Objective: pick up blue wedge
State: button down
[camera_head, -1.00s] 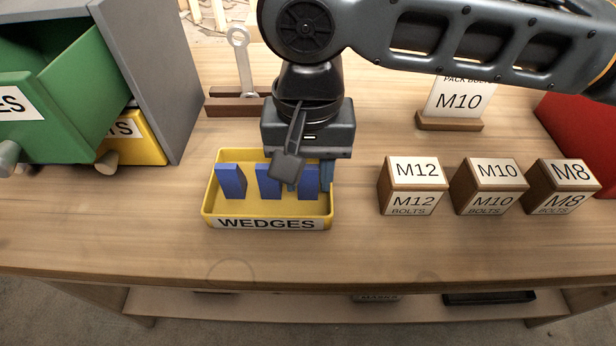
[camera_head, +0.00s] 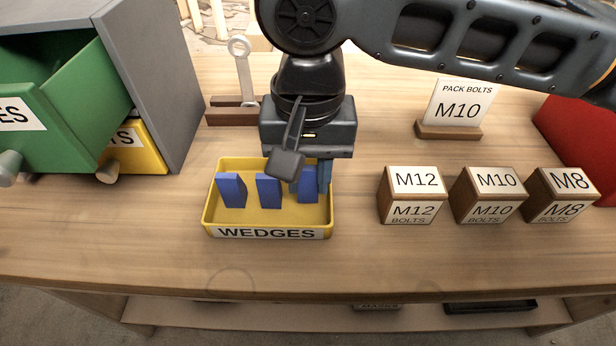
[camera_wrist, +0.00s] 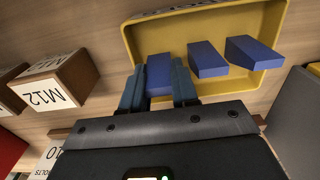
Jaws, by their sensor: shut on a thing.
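A yellow tray (camera_head: 216,222) labelled WEDGES stands on the wooden bench, with three blue wedges in a row. My gripper (camera_head: 310,178) is over the tray's right end in the head view, pointing down. In the wrist view its two blue fingers (camera_wrist: 159,86) are shut on the end blue wedge (camera_wrist: 159,72), one on each side. This held wedge (camera_head: 307,188) sits slightly higher than the others in the head view, partly hidden by the gripper. The middle wedge (camera_head: 268,191) and the left wedge (camera_head: 231,190) stand free in the tray.
M12 (camera_head: 411,195), M10 (camera_head: 488,195) and M8 (camera_head: 562,195) bolt boxes stand to the right. A sign (camera_head: 458,105) reading PACK BOLTS M10 is behind them. A grey cabinet (camera_head: 160,80) with an open green drawer (camera_head: 70,115) is at left. Bench in front is clear.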

aim_at(315, 168)
jog(key=r, duration=0.3)
jog(key=shift+s+d, duration=0.25)
jog(key=shift+d, duration=0.15)
jog(key=s+d+r, duration=0.6)
jog(key=d, duration=0.2)
jog(key=shift+s+d+r+p, duration=0.15)
jog(key=shift+d+r+p, duration=0.05)
jog(key=shift+d+p, duration=0.2)
